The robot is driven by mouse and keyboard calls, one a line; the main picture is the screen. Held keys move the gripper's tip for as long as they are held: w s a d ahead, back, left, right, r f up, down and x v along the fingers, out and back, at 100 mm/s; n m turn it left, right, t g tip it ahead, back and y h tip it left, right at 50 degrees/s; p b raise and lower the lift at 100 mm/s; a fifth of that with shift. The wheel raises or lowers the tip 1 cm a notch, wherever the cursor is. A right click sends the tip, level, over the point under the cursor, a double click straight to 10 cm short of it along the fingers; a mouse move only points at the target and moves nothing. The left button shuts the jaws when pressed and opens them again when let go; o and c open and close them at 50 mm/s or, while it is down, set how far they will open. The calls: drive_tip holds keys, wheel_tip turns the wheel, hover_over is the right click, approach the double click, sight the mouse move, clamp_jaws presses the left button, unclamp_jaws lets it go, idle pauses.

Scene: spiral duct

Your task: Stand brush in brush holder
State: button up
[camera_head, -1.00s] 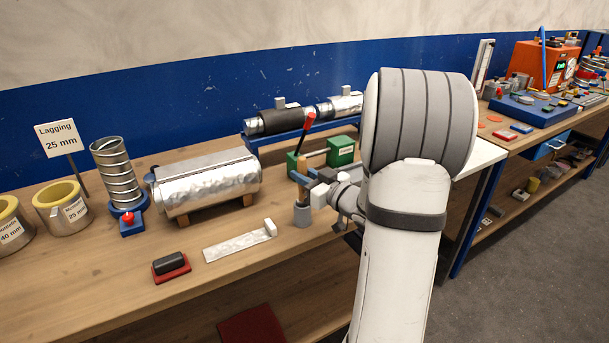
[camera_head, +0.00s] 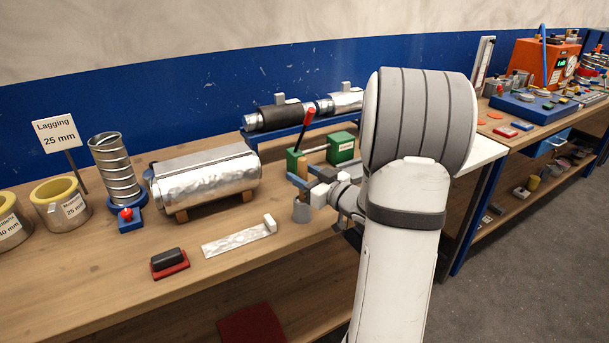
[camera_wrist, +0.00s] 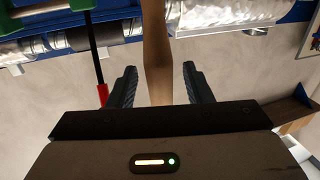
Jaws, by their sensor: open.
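The brush's wooden handle (camera_head: 302,166) rises upright above my gripper in the head view. The brush holder, a small grey cup (camera_head: 303,211), stands on the bench directly below. The brush appears to stand in the cup, but its lower end is mostly hidden. My gripper (camera_head: 308,182) is open, level above the cup, with its fingers around the handle. In the wrist view the handle (camera_wrist: 157,55) runs between the two dark fingers of my gripper (camera_wrist: 156,85), with a gap on both sides.
A green clamp (camera_head: 341,147) with a red-handled lever (camera_head: 308,117) stands just behind. A silver-clad cylinder (camera_head: 208,178) lies to the left. A metal strip (camera_head: 236,239) and a red-based black pad (camera_head: 169,262) lie in front. Bare bench lies between them.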

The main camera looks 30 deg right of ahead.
drive_tip(key=v, duration=0.7)
drive_tip(key=shift+s+b, duration=0.4)
drive_tip(key=shift+b, duration=0.05)
drive_tip(key=shift+d, duration=0.15)
